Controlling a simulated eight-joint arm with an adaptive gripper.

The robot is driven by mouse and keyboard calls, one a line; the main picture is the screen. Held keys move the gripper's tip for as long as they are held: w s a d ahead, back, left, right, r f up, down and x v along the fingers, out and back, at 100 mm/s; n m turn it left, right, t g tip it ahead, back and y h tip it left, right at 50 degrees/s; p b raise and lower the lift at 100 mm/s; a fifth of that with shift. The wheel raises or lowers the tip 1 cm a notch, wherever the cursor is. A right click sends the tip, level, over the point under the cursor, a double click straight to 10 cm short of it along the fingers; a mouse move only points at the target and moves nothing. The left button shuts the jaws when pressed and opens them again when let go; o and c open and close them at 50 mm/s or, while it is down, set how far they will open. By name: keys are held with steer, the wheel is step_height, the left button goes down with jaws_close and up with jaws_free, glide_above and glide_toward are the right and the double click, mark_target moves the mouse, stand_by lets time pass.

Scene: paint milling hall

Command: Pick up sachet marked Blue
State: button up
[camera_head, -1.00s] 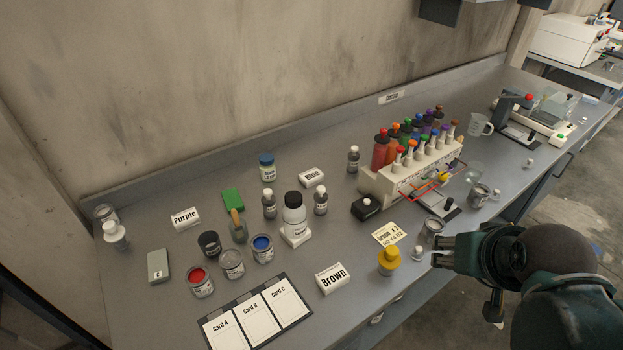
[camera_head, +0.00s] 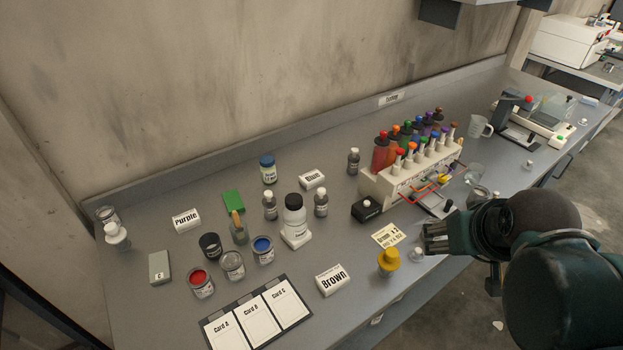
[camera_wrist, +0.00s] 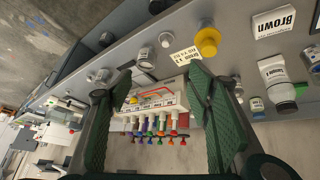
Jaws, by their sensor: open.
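The sachet marked Blue (camera_head: 312,179) is a small white packet lying on the grey bench towards the wall, behind the small grey bottles; its label is blurred in the head view. I cannot make it out in the wrist view. My gripper (camera_head: 428,238) is above the bench's front edge, well to the right of the sachet and nearer the front. In the wrist view my gripper (camera_wrist: 158,88) has its two green fingers spread wide with nothing held between them.
A white dispenser rack (camera_head: 412,172) with coloured bottles stands right of the sachet. A white jar (camera_head: 294,218) and small bottles (camera_head: 321,203) stand in front of it. A yellow-capped container (camera_head: 388,261) and the Brown sachet (camera_head: 333,280) are near the front. The Purple sachet (camera_head: 186,220) lies left.

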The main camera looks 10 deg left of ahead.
steer(key=w+a+r+n+g+p, duration=0.1)
steer(key=w+a+r+n, duration=0.15)
steer(key=w, duration=0.35)
steer(key=w+a+r+n+p, duration=0.2)
steer(key=w+a+n, duration=0.2)
steer(key=w, duration=0.1)
steer(key=n+g+h+p, duration=0.25)
steer(key=n+p, duration=0.45)
steer(key=n, duration=1.1)
glide_above(305, 178)
steer(key=shift+h, duration=0.25)
steer(key=f, duration=1)
steer(key=s+f, duration=0.1)
steer(key=f, duration=0.4)
steer(key=shift+f, duration=0.3)
steer(key=shift+w+a+f+n, duration=0.1)
steer(key=shift+a+f+n, duration=0.2)
steer(key=shift+n, duration=0.05)
steer(key=shift+x, duration=1.25)
steer(key=shift+d, duration=0.1)
